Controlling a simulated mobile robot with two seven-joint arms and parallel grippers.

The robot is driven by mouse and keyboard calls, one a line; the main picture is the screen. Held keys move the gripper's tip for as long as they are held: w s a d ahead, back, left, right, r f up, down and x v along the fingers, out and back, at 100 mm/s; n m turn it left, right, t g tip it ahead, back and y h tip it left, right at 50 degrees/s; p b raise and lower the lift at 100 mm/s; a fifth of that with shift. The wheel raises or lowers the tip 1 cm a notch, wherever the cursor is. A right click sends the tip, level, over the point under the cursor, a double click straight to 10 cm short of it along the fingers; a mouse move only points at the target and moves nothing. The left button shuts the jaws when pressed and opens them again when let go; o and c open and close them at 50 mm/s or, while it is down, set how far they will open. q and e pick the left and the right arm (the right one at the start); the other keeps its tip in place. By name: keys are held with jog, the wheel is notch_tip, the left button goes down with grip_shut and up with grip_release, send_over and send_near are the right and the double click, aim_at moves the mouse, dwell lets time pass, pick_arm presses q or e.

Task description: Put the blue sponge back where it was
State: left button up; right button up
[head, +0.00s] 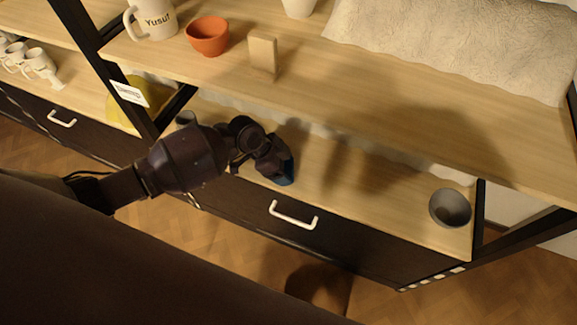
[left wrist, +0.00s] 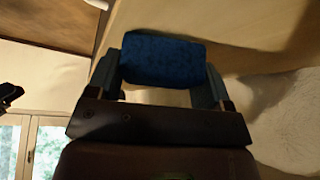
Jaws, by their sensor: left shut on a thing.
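The blue sponge (left wrist: 162,60) is between the two fingers of my left gripper (left wrist: 160,80) in the left wrist view. The fingers are shut on its two ends. In the head view my left gripper (head: 275,165) is over the lower shelf (head: 345,195), near its front edge. Only a small dark blue part of the sponge (head: 286,172) shows there, beyond the gripper. I cannot tell whether the sponge touches the shelf. My right gripper is not in view.
A grey bowl (head: 450,208) stands at the lower shelf's right end. The upper shelf (head: 400,110) overhangs behind, with an orange bowl (head: 208,36), a mug marked Yusuf (head: 153,18) and a wooden block (head: 263,54). A white drawer handle (head: 293,217) is below. The shelf is clear between gripper and grey bowl.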

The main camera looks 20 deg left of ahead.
pick_arm(q)
jog(key=shift+f, duration=0.35)
jog(key=shift+r, duration=0.15)
jog(key=o, duration=0.8)
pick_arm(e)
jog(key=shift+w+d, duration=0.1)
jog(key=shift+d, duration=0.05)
